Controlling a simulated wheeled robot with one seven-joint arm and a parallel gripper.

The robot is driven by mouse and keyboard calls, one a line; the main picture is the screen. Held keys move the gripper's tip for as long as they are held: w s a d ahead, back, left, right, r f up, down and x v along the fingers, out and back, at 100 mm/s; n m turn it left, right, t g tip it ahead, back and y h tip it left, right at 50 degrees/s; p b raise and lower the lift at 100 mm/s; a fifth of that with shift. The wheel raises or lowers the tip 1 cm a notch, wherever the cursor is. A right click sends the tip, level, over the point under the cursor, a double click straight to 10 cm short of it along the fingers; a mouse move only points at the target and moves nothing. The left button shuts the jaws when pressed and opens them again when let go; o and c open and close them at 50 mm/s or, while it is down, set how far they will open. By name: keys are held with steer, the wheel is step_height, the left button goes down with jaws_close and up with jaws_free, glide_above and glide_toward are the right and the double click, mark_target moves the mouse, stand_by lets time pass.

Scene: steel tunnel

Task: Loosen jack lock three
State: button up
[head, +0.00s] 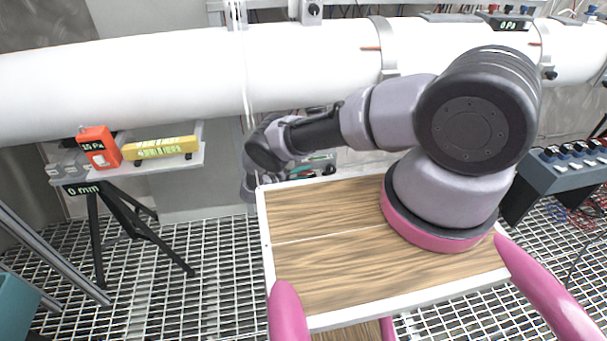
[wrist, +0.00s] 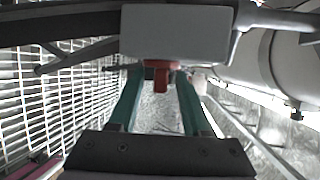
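In the wrist view, a red lock piece (wrist: 160,76) sits under the front of a pale block (wrist: 178,32), with a short tab hanging down. I cannot read a number on it. My gripper (wrist: 161,84) has two teal fingers pointing toward the red piece, one on each side of its tab. The fingers look apart, with a gap between them and the tab; nothing appears gripped.
A small shelf (head: 178,165) on a black tripod (head: 130,225) stands left, carrying an orange gauge (head: 99,148) and a yellow level (head: 160,148). A large white pipe (head: 180,78) crosses behind. A grey control box (head: 565,172) stands right. The floor is metal grating (head: 190,300).

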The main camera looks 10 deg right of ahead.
steer(key=v, duration=1)
steer(key=shift+a, duration=0.35)
steer(key=shift+s, duration=0.15)
